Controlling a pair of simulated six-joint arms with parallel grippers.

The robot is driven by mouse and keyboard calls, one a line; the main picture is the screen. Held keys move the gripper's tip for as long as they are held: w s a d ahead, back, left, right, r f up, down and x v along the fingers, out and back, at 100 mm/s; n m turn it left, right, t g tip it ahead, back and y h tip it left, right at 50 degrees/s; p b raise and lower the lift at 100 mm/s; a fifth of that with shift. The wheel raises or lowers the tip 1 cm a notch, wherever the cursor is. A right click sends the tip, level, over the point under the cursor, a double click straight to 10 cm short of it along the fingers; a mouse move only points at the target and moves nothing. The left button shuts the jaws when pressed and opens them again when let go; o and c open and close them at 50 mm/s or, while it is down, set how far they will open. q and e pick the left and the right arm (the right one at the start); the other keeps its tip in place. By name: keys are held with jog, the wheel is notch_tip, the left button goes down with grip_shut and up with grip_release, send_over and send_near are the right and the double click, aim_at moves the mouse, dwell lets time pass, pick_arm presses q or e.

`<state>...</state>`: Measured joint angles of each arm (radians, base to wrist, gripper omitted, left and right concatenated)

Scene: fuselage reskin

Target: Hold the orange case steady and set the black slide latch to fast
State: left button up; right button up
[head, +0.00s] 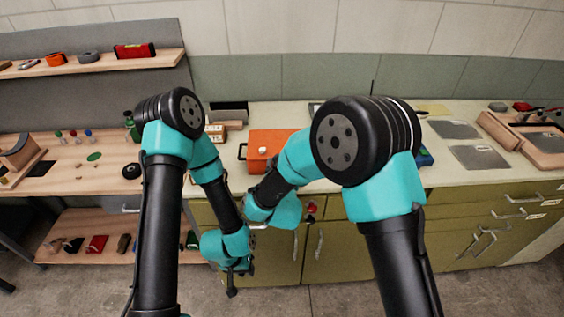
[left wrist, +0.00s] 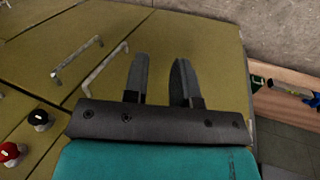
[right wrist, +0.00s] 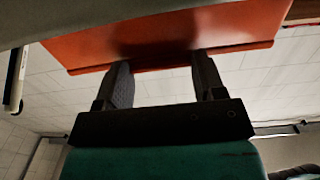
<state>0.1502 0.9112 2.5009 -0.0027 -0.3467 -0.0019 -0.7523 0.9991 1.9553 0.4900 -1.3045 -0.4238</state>
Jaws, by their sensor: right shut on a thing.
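The orange case (head: 262,143) sits on the pale counter, partly hidden by my right arm in the head view. A round white knob (head: 263,149) shows on it. In the right wrist view the orange case (right wrist: 160,30) fills the top, and my right gripper (right wrist: 160,62) is shut on its edge. That gripper's fingers are hidden in the head view. My left gripper (head: 234,284) hangs low in front of the green cabinets, away from the case. In the left wrist view its fingers (left wrist: 159,75) are apart and empty. I cannot make out the black slide latch.
The counter (head: 350,115) runs along the wall above green cabinets with bar handles (left wrist: 76,60). Red and black knobs (left wrist: 10,152) stick out near the left gripper. A wooden bench (head: 90,165) with small parts stands at left. A blue object lies right of the right arm.

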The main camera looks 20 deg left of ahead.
pick_arm(q)
jog(key=shift+w+a+r, duration=0.15)
jog(key=shift+r, duration=0.3)
jog(key=shift+c, duration=1.4)
jog(key=shift+n+g, duration=0.6)
jog(key=shift+n, duration=0.1)
jog(key=v, duration=1.3)
jog(key=shift+w+a+f, duration=0.15)
jog(key=shift+w+a, duration=0.05)
jog(key=shift+w, duration=0.15)
grip_shut()
jog(key=w+d+r+t, duration=0.2)
jog(key=w+r+t, duration=0.1)
jog(key=w+r, duration=0.7)
jog(key=w+d+r+m+t, duration=0.1)
jog(key=w+d+r+t, duration=0.1)
jog(key=w+r, duration=0.9)
notch_tip(320, 180, up, 6)
jog(key=shift+w+d+f+t, duration=0.15)
jog(key=shift+w+d+t, duration=0.2)
jog(key=shift+t, duration=0.45)
